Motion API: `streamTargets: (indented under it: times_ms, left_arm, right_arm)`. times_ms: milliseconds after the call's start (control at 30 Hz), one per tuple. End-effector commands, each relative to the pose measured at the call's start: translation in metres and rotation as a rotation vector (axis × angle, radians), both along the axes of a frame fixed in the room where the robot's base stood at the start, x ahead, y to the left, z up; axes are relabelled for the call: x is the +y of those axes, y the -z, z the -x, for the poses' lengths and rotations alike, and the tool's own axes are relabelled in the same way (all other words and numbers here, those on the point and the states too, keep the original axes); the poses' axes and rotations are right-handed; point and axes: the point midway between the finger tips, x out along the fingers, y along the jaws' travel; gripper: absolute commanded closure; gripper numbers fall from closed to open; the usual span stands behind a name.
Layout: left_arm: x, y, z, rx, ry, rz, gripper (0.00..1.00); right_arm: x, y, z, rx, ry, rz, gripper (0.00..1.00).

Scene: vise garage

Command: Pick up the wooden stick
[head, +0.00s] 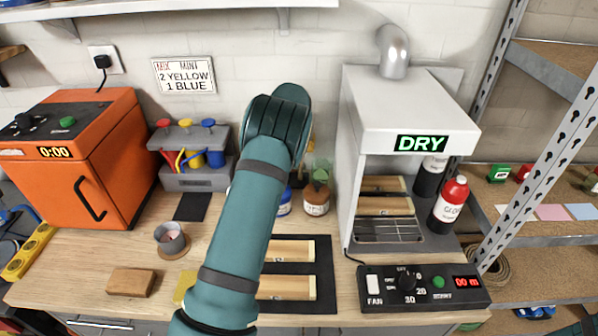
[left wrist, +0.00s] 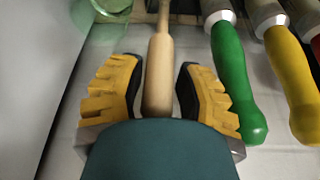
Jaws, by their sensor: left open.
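The wooden stick (left wrist: 159,75) has a pale, rounded handle and a thinner far end in the left wrist view. My left gripper (left wrist: 158,68) has its yellow ridged fingers open, one on each side of the handle. A gap shows between the stick and the right finger; the left finger is very close, and I cannot tell if it touches. In the head view my teal arm reaches toward the back wall and hides the gripper and the stick. My right gripper is not in view.
A green-handled tool (left wrist: 232,85) and a yellow-handled tool (left wrist: 292,85) are right of the gripper. Greenish glass (left wrist: 108,8) is at upper left. The white drying unit (head: 407,112) stands right of my arm, the orange box (head: 105,165) far left. Wooden blocks lie on the bench.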

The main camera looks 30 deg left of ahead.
Motion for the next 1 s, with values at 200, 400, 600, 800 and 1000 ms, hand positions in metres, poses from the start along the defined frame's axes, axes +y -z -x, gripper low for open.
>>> streamTargets:
  times_ms: [200, 400, 600, 800, 1000]
  left_arm:
    - [-0.001, 0.0, -0.001, -0.002, 0.001, 0.0, 0.66]
    - [-0.001, 0.0, -0.001, -0.002, 0.001, 0.0, 1.0]
    - [-0.001, 0.001, -0.001, -0.001, 0.001, 0.0, 1.0]
    - [-0.001, -0.007, -0.001, -0.003, 0.001, 0.001, 1.0]
    - [-0.001, -0.043, -0.002, -0.006, 0.002, 0.0, 1.0]
  right_arm:
    - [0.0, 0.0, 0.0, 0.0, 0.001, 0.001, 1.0]
    - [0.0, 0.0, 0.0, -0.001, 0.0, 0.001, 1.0]
    - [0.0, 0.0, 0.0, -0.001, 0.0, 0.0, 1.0]
    - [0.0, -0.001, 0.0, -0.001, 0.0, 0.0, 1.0]
    - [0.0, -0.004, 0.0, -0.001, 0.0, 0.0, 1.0]
